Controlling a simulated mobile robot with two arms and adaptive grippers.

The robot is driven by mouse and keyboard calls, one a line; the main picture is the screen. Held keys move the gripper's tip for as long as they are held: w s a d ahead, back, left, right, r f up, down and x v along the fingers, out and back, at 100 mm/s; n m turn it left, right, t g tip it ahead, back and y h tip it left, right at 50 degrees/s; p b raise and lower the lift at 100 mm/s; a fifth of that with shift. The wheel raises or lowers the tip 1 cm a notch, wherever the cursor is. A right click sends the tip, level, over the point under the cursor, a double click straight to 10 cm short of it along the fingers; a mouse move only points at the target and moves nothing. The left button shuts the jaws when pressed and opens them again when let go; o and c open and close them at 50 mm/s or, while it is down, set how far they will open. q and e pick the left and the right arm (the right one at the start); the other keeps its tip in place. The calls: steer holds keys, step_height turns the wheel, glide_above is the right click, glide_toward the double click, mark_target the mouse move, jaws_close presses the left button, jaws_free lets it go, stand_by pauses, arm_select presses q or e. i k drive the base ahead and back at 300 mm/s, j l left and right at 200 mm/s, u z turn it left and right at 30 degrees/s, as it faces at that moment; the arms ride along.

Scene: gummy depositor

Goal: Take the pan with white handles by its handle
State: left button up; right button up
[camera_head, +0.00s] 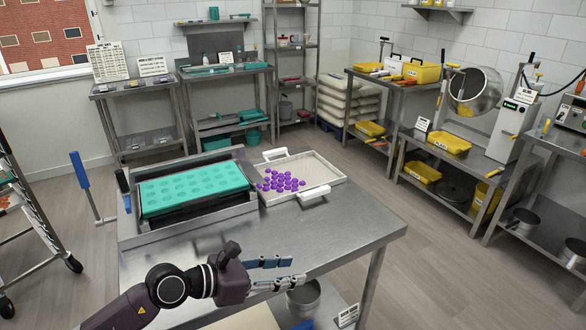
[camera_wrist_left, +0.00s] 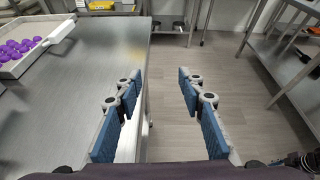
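The shallow pan with white handles (camera_head: 325,172) lies on the steel table, with a cluster of purple gummies (camera_head: 280,181) in its left part. Its near white handle (camera_head: 313,192) faces the table's front right, and its far white handle (camera_head: 275,154) is at the back. In the left wrist view, the pan (camera_wrist_left: 18,66) and near handle (camera_wrist_left: 60,31) show at the upper left edge. My left gripper (camera_head: 297,270) is open and empty, apart from the pan, over the table's near edge. Its two blue-padded fingers are spread wide in the left wrist view (camera_wrist_left: 160,82). My right gripper is not in view.
A teal mould (camera_head: 193,188) sits in a steel frame left of the pan. The steel table (camera_head: 345,232) is bare right of and in front of the pan. A steel pot (camera_head: 303,297) stands on the lower shelf. Yellow bins (camera_head: 449,143) are on side benches.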

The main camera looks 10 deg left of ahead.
mark_target(306, 176)
steer(key=i+j, duration=0.1)
steer(key=i, duration=0.45)
steer(key=i+j, duration=0.15)
steer(key=i, duration=0.35)
